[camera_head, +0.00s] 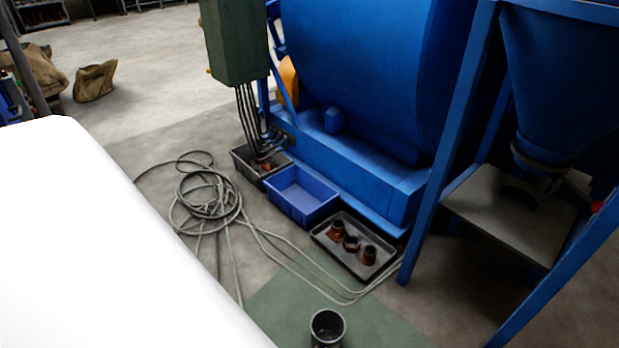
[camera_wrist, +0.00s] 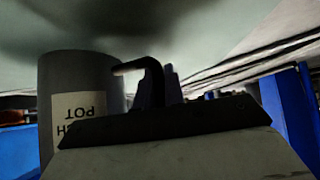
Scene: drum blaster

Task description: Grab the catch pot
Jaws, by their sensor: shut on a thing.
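The catch pot (camera_head: 328,328) is a dark grey open-topped cylinder at the bottom edge of the head view, over the green floor. Its lower part is cut off there. In the wrist view the pot (camera_wrist: 78,78) stands at the left, with a pale label reading "POT" upside down. A dark bent handle sticks out from its side toward my gripper (camera_wrist: 160,85). My gripper is shut on this handle; its fingers are dark and partly hidden behind the gripper body. My gripper does not show in the head view.
A grey hose (camera_head: 208,195) lies coiled on the floor, with lines running toward the pot. A blue bin (camera_head: 302,208), a grey bin (camera_head: 245,165) and a black tray (camera_head: 325,238) with rusty fittings line the blue machine (camera_head: 375,180). A blue hopper frame (camera_head: 445,150) stands right.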

